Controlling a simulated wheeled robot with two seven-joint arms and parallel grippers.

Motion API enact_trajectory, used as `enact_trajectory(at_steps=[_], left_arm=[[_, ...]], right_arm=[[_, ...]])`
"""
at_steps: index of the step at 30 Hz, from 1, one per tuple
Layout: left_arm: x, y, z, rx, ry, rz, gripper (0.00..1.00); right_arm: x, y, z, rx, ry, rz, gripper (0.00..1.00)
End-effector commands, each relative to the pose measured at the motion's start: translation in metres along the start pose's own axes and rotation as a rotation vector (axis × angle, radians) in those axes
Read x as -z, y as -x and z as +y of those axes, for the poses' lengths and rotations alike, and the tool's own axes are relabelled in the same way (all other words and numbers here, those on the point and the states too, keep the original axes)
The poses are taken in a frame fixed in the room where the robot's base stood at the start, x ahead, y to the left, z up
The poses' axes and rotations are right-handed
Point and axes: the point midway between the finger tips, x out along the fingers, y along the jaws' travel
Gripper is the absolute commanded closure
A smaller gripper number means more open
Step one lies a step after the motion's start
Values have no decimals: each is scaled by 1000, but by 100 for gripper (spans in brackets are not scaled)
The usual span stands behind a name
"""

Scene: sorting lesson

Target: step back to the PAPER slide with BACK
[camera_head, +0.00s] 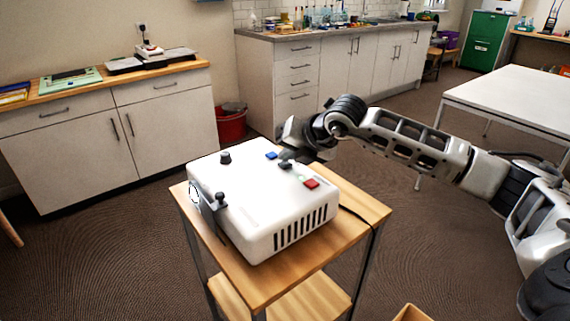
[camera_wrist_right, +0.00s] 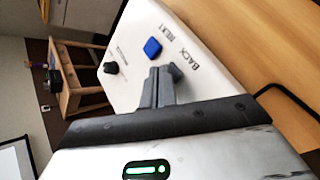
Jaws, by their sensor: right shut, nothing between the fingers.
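The white projector (camera_head: 240,215) stands on a small wooden stand, with a blue button (camera_head: 271,155), a dark grey button (camera_head: 285,164) and a red button (camera_head: 312,184) on top. In the right wrist view, the blue button (camera_wrist_right: 152,47) is beside the word NEXT and the dark grey button (camera_wrist_right: 175,71) is beside the word BACK. My right gripper (camera_head: 289,156) is shut and empty, its fingertips close to the BACK button. It also shows in the wrist view (camera_wrist_right: 158,82); I cannot tell whether it touches the button. My left gripper is out of view. No PAPER slide is visible.
A black knob (camera_head: 225,158) stands on the projector's far left corner, and a dark lever (camera_head: 220,200) is at its left side. The wooden stand (camera_head: 265,285) has narrow free edges. A black cable (camera_head: 357,217) runs off to the right. A white table (camera_head: 515,95) stands at the right.

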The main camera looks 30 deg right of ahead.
Motion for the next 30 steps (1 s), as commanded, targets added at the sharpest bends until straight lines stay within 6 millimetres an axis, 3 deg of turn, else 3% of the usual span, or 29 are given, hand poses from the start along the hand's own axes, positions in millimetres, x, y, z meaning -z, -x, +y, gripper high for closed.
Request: enact_trajectory(at_steps=[30], left_arm=[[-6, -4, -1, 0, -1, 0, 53]], right_arm=[[3, -4, -3, 1, 0, 2, 100]])
